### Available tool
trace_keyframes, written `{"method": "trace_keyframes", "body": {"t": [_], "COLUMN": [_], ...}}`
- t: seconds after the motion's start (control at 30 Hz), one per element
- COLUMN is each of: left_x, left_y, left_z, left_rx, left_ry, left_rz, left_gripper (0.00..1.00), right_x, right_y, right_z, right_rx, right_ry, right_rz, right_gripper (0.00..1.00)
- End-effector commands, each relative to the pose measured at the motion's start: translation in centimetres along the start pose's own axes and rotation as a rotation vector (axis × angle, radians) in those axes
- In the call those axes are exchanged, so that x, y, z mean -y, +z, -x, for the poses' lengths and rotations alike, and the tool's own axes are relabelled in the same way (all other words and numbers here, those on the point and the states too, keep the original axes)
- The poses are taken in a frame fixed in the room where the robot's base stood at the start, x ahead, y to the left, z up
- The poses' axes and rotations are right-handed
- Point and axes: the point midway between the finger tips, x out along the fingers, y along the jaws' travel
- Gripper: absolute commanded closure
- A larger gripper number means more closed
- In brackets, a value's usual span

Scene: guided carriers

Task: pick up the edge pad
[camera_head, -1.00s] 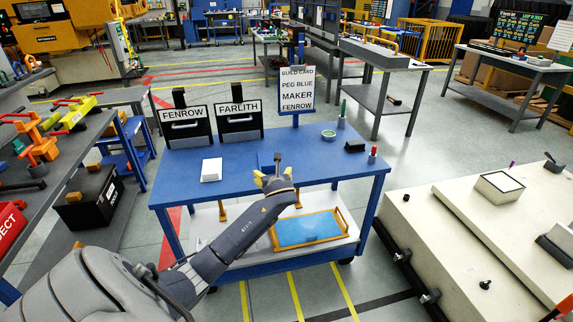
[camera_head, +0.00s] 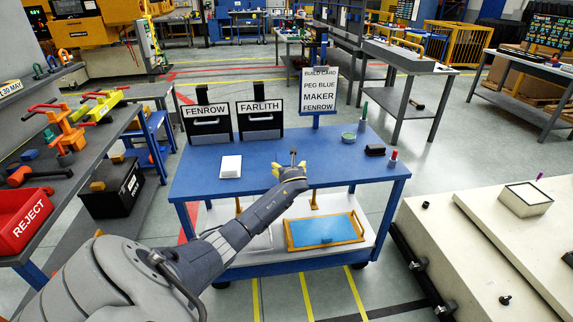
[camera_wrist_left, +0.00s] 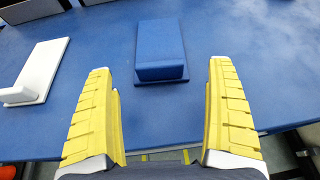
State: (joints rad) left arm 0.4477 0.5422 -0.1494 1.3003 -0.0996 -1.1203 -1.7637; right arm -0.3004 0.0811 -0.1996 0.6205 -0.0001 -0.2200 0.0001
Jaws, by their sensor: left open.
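Two pad-like pieces lie on the blue table (camera_head: 330,165). The blue one (camera_wrist_left: 162,45) is a block with a raised near end, lying ahead of and between my left fingers in the left wrist view. The white one (camera_wrist_left: 38,68) lies to its left and also shows in the head view (camera_head: 231,167). No label tells which is the edge pad. My left gripper (camera_wrist_left: 161,68) is open and empty, its yellow fingers either side of the blue piece's near end, not visibly touching it. In the head view the blue piece is hard to make out. My right gripper is out of view.
Bins marked FENROW (camera_head: 207,126) and FARLITH (camera_head: 261,121) stand at the table's back, beside a build card (camera_head: 319,91). A green dish (camera_head: 348,137), a black block (camera_head: 375,150) and a red-topped peg (camera_head: 393,158) are at the right. A blue-and-orange tray (camera_head: 325,231) is on the lower shelf.

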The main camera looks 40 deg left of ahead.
Motion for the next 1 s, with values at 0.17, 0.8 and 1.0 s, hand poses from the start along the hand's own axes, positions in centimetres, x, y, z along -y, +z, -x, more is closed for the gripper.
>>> {"method": "trace_keyframes", "body": {"t": [0.17, 0.8, 1.0], "left_x": [-0.1, -0.2, -0.2], "left_y": [0.0, -0.1, 0.0], "left_z": [-0.6, -5.2, -5.3], "left_rx": [0.0, -0.001, -0.001], "left_ry": [0.001, 0.0, 0.0], "left_rz": [0.0, -0.001, 0.0], "left_gripper": [0.11, 0.11, 0.11], "right_x": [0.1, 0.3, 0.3], "right_y": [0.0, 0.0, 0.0], "right_z": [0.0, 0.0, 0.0], "right_rx": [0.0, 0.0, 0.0], "right_ry": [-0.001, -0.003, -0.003], "right_rz": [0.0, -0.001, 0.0], "right_gripper": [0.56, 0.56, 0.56]}}
